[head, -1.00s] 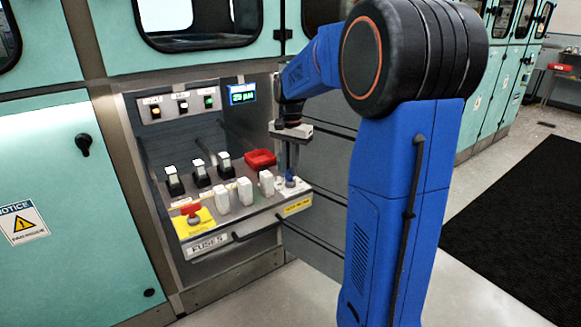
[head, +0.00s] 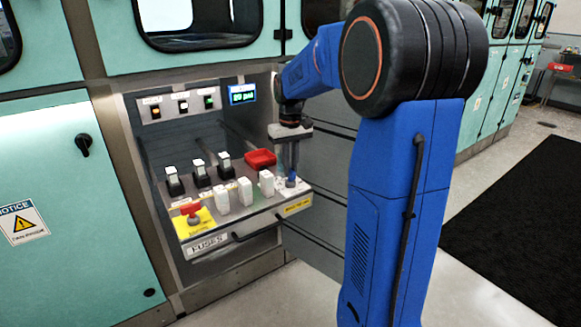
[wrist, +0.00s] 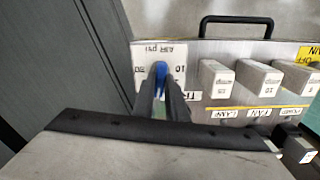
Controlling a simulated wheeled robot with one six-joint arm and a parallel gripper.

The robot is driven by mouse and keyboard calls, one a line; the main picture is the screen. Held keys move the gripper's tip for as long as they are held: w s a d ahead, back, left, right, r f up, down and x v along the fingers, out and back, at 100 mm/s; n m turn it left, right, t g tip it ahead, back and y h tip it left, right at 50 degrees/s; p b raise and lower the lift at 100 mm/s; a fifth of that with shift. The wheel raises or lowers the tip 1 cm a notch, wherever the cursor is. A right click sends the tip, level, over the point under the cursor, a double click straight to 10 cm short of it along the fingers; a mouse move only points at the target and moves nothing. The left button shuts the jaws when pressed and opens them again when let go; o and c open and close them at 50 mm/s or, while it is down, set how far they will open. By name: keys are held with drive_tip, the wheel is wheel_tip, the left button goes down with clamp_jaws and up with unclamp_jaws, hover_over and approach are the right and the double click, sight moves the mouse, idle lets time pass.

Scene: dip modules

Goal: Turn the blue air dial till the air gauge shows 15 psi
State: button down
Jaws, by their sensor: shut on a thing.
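The blue air dial (head: 291,183) stands at the right front corner of the pulled-out fuse panel. My gripper (head: 290,178) points down and is shut on the dial. In the wrist view, the fingers (wrist: 161,82) sit on both sides of the blue dial (wrist: 160,70), hiding most of it. A white scale plate (wrist: 140,52) marked "AIR psi" lies around the dial, upside down in this view; the fingers cover part of its numbers. The air gauge (head: 242,93) is a small blue-lit display at the back; its digits are too blurred to read surely.
White fuse blocks (head: 245,191) stand left of the dial, close to my gripper. Black-based switches (head: 199,173), a red tray (head: 260,159) and a red knob on a yellow plate (head: 192,213) share the panel. A black handle (head: 258,231) runs along its front.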

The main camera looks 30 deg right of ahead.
drive_tip(key=n, duration=1)
drive_tip(key=shift+n, duration=0.4)
idle(0.4)
drive_tip(key=c, duration=1.8)
unclamp_jaws()
drive_tip(key=shift+o, duration=0.2)
wheel_tip(320, 180, up, 18)
drive_tip(key=shift+f, duration=0.25)
